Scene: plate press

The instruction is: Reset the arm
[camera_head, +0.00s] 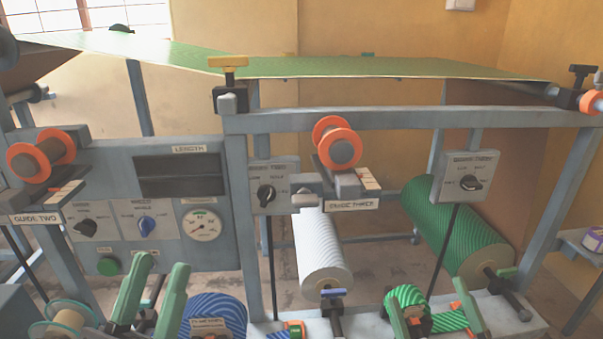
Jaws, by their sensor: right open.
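My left gripper (161,264) is at the lower left, in front of the grey control panel (110,180). Its two green fingers point up and stand apart, with nothing seen held between them. My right gripper (426,292) is at the lower right, in front of the rollers. Its green fingers are spread wide and tilt to the left. A green-striped roll (408,298) shows between and behind them; I see no grip on it. Both arms are mostly cut off by the bottom edge.
A grey machine frame (400,118) carries a green sheet (350,68). Behind stand a white roller (322,250) and a green roller (455,230). A blue striped roll (215,308) is close right of the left gripper. Orange-flanged spools (337,143) sit higher up.

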